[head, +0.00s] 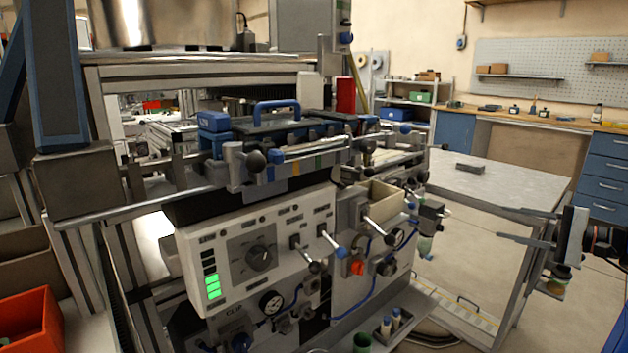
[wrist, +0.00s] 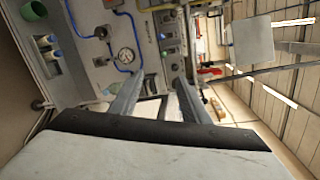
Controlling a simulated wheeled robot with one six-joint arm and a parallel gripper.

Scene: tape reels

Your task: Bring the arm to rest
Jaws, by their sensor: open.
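My gripper (head: 501,224) is at the right side of the head view, with its two fingers pointing left and spread apart. The fingers are empty. In the wrist view the gripper (wrist: 158,80) shows as two grey fingers with a clear gap between them and nothing held. It hangs in the air in front of the grey metal table (head: 470,182), to the right of the machine with the white control panel (head: 262,254). The wrist view looks toward the machine's gauge and blue hoses, and the picture is turned sideways.
The machine front has projecting levers and knobs (head: 340,253). A small grey block (head: 470,167) lies on the metal table. An orange bin (head: 32,318) stands at the lower left. Blue drawers (head: 604,177) and a workbench are at the back right. Open floor lies between.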

